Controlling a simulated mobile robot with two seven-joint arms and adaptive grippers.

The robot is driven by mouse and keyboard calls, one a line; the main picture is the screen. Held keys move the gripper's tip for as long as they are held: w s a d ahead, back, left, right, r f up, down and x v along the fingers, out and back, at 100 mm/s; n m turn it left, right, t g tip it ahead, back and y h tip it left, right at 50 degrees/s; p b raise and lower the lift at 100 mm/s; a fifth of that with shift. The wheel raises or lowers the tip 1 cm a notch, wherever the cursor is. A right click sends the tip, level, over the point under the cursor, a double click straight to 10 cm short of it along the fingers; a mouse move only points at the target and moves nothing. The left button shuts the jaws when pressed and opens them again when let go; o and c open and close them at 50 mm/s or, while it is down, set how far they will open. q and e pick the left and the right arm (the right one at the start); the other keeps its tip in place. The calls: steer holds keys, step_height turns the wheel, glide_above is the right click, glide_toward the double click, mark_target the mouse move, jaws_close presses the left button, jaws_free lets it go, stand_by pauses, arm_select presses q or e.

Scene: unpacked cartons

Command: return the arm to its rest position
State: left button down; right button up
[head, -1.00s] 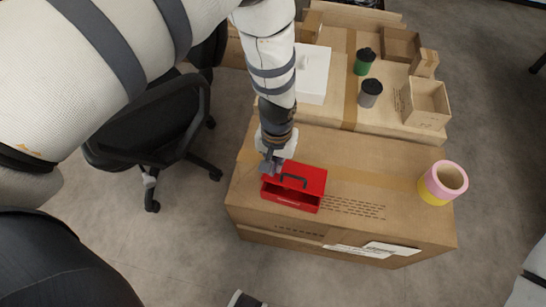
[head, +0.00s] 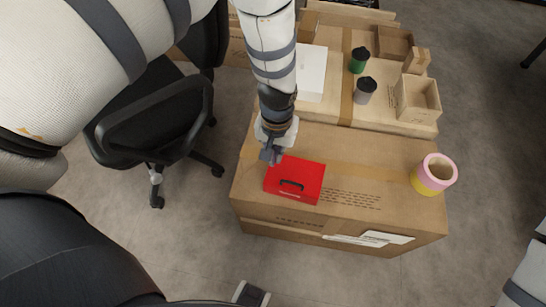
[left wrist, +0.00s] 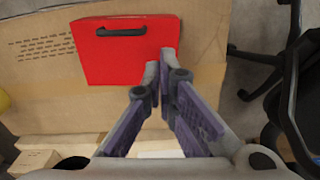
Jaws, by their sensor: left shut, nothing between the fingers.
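The red box (head: 296,174) sits on the large carton (head: 390,170), its lid down and its dark handle lying near the front edge. It also shows in the left wrist view (left wrist: 122,62). My left gripper (head: 271,157) is just behind the box's back left corner, pointing down. In the left wrist view its fingertips (left wrist: 161,66) are together with nothing between them, beside the red box. Whether the fingers still touch the box is unclear. My left arm reaches in from the upper left. My right gripper is not visible.
A pink and yellow roll (head: 434,174) stands at the carton's right end. A black office chair (head: 155,120) stands close on the left.

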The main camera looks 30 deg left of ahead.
arm_select(q)
step_height(320, 180, up, 2)
steer(key=shift+r, duration=0.25)
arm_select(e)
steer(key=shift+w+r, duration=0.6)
arm_select(q)
steer(key=s+a+f+g, duration=0.1)
steer(key=s+a+f, duration=0.15)
steer(key=s, duration=0.65)
steer(key=s+a+f+g, duration=0.1)
steer(key=s+a+f, duration=0.15)
steer(key=s, duration=0.75)
steer(key=s+r+m, duration=0.1)
steer(key=s+r, duration=0.1)
steer(key=s, duration=1.1)
steer(key=shift+a+r+m+p, duration=0.2)
steer(key=shift+r+m+p, duration=0.1)
steer(key=shift+r, duration=0.1)
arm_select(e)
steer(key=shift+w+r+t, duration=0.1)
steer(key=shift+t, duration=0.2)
